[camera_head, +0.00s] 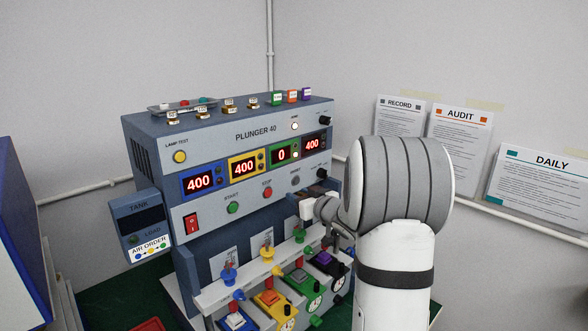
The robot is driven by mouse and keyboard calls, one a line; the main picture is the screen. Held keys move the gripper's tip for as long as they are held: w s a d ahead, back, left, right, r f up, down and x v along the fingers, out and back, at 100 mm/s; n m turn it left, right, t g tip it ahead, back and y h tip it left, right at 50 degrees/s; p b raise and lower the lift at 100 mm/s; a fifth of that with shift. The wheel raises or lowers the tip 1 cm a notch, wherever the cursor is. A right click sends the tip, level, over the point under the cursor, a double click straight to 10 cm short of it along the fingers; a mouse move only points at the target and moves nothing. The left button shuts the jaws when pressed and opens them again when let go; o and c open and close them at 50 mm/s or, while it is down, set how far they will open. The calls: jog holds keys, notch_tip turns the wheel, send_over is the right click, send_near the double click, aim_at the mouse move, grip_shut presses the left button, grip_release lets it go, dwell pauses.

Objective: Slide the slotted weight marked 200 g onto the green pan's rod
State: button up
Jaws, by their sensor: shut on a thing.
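My gripper (314,208) is in front of the right side of the grey test machine, mostly hidden by my own wrist. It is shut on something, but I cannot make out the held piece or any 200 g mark. The green pan (299,234) stands on the front shelf, just below and left of my gripper. Its rod top is close to the gripper, and I cannot tell whether they touch. Several small brass-coloured weights, one of them at the left (173,117), stand on top of the machine; their marks are too small to read.
The test machine (255,132) shows 400, 400, 0 and 400, with 0 on the green display. A blue pan (229,273) and a yellow pan (267,252) stand left of the green one.

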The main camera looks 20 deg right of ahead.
jog(key=shift+w+r, duration=0.2)
jog(key=shift+r, duration=0.15)
jog(key=shift+w+a, duration=0.1)
jog(key=shift+a, duration=0.1)
jog(key=shift+d, duration=0.2)
jog(key=shift+s+f, duration=0.15)
jog(key=shift+s, duration=0.05)
jog(key=shift+f+b, duration=2.3)
jog(key=shift+f, duration=0.5)
jog(key=shift+f+b, duration=1)
jog(key=shift+f, duration=0.15)
jog(key=shift+r, duration=0.15)
jog(key=shift+r+p, duration=0.65)
